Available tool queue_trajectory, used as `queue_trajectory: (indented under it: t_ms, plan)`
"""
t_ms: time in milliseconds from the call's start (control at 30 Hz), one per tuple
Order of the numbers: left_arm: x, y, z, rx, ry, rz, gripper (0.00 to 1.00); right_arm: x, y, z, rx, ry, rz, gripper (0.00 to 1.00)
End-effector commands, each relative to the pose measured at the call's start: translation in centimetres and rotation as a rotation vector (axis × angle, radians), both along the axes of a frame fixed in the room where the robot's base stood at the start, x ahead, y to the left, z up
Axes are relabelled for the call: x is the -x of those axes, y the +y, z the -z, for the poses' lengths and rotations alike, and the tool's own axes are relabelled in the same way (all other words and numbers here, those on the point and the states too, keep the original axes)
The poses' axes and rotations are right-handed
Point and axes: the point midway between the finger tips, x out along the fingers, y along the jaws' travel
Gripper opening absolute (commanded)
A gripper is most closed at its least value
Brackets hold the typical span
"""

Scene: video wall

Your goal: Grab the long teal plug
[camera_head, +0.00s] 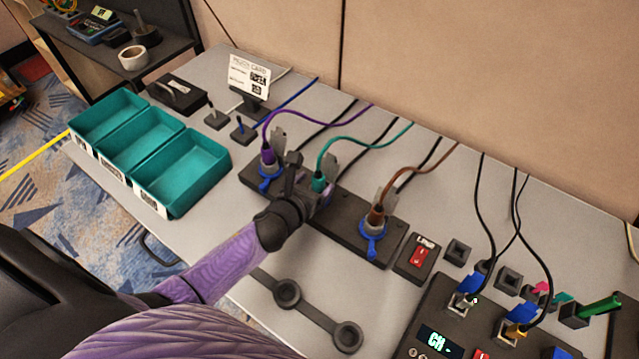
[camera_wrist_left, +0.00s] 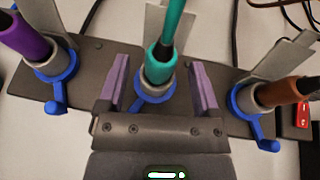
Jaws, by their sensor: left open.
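The long teal plug (camera_head: 319,181) stands in the middle socket of a dark socket strip (camera_head: 343,223), with a teal cable running up toward the wall. In the left wrist view the teal plug (camera_wrist_left: 162,62) rises from a grey socket with a blue ring, between my fingers. My left gripper (camera_head: 307,186) is open around it; in the left wrist view its two purple-padded fingers (camera_wrist_left: 160,85) are on either side, with gaps. Its lower part is partly hidden by my gripper in the head view. My right gripper is not in view.
A purple plug (camera_head: 267,154) and a brown plug (camera_head: 376,214) stand in the neighbouring sockets, close on either side. Grey raised flaps stand behind the sockets. Teal bins (camera_head: 181,177) are at left; a control box (camera_head: 437,330) is at lower right.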

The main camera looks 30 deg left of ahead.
Motion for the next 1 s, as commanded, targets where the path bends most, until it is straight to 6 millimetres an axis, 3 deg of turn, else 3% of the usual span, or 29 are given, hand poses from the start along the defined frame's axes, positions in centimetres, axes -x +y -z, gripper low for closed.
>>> queue_trajectory:
  t_ms: [133, 367, 733, 1000]
  plan:
    - [-1.9, -0.1, 1.1, 0.002, 0.001, 0.000, 0.82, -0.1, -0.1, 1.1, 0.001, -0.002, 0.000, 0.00]
    - [-2.0, -0.1, 0.9, 0.002, 0.002, 0.000, 0.80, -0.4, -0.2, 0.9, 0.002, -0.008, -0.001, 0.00]
    - [-2.0, -0.1, 0.9, 0.003, 0.002, 0.000, 0.02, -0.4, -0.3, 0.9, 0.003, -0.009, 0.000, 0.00]
    - [-2.0, -0.1, 0.9, 0.003, 0.001, 0.000, 0.00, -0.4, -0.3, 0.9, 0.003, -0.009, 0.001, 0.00]
